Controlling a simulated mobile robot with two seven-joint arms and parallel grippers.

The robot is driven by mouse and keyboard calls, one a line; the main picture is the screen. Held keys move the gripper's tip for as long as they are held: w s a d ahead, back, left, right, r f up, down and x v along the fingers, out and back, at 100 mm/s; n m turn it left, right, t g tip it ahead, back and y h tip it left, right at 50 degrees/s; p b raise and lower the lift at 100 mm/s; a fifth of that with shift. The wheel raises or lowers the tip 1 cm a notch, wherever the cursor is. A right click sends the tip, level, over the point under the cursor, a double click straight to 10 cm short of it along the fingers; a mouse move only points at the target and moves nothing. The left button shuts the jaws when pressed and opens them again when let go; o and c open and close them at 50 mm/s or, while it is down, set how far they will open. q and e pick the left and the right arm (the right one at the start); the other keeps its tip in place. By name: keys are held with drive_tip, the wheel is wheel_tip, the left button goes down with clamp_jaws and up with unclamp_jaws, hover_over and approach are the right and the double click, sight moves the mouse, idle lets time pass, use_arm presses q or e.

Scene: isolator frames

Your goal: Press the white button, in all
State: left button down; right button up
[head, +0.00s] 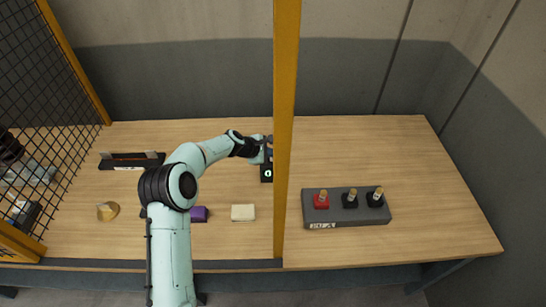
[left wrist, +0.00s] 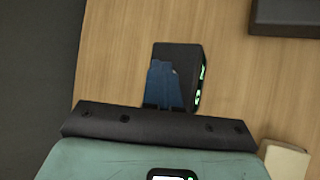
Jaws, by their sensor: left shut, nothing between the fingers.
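A black box (head: 266,178) stands on the table just left of the yellow post, with a small pale round mark on its near face. I cannot tell whether that mark is the white button. My left gripper (head: 266,152) is at the box's far end, partly hidden by the post. In the left wrist view, a black box (left wrist: 185,56) with small green lights on its right side lies beyond my left gripper's blue fingers (left wrist: 164,84). The fingers are together and empty, and overlap the box; contact cannot be told. My right gripper is not in view.
A grey panel (head: 345,220) with one red and two black switches is right of the yellow post (head: 286,100). A cream block (head: 243,212), a purple block (head: 199,214) and a tan piece (head: 108,211) lie at the front. A dark rack (head: 131,161) is at left.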

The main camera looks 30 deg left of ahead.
sight(271, 159)
use_arm(q)
drive_tip(key=shift+r+p, duration=0.35)
drive_tip(key=shift+r, duration=0.35)
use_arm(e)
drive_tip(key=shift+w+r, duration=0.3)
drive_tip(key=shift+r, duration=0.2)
use_arm(q)
drive_tip(key=shift+w+r+p, duration=0.1)
drive_tip(key=shift+r+p, duration=1.15)
drive_tip(key=shift+r, duration=1.35)
drive_tip(key=shift+f, duration=0.1)
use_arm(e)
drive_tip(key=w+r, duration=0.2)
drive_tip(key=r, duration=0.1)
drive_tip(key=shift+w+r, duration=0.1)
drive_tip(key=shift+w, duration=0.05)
